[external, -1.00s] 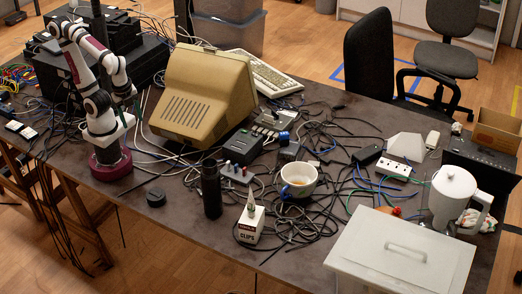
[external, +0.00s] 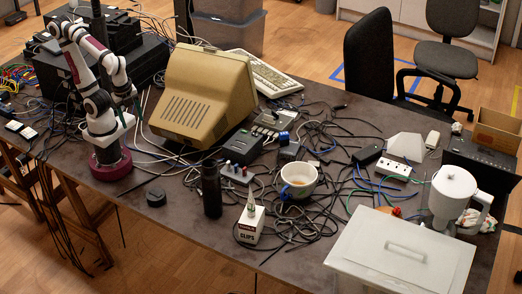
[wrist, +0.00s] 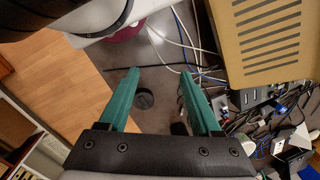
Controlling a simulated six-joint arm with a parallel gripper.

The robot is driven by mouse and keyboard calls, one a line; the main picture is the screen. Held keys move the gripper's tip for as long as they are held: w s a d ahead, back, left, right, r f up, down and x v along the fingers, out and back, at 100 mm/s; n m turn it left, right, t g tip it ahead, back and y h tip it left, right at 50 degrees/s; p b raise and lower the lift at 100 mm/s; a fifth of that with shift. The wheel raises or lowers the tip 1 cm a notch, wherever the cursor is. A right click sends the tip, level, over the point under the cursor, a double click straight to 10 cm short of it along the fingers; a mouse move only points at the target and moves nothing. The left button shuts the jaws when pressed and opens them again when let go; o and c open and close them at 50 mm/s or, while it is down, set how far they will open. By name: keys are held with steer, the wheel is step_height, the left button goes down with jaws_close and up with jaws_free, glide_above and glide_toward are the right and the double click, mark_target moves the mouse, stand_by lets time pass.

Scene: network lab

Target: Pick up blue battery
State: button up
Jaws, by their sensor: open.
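A small blue object (external: 284,136), which looks like the blue battery, sits among cables and dark adapters right of the beige monitor. A small blue spot also shows near the right edge of the wrist view (wrist: 282,109), too small to be sure of. My gripper (wrist: 160,74) has its two green fingers spread apart, with nothing between them. In the external view my arm is folded up above its maroon base, left of the monitor, far from the blue object. The gripper is partly hidden there by the arm.
The beige monitor (external: 203,92) stands between my arm and the blue object. A black bottle (external: 211,190), a white mug (external: 299,181) and a clips box (external: 250,225) stand nearer the front. A black round puck (external: 156,197) lies on clear table. Cables cover the middle.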

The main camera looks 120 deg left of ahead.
steer(key=w+f+n+t+h, duration=0.1)
steer(key=w+f+n+t, duration=0.25)
steer(key=w, duration=0.95)
steer(key=n+t+y, duration=0.5)
steer(key=n+y, duration=0.3)
steer(key=n, duration=0.3)
glide_toward(283, 133)
steer(key=x, duration=0.9)
steer(key=shift+d, duration=0.1)
jaws_close()
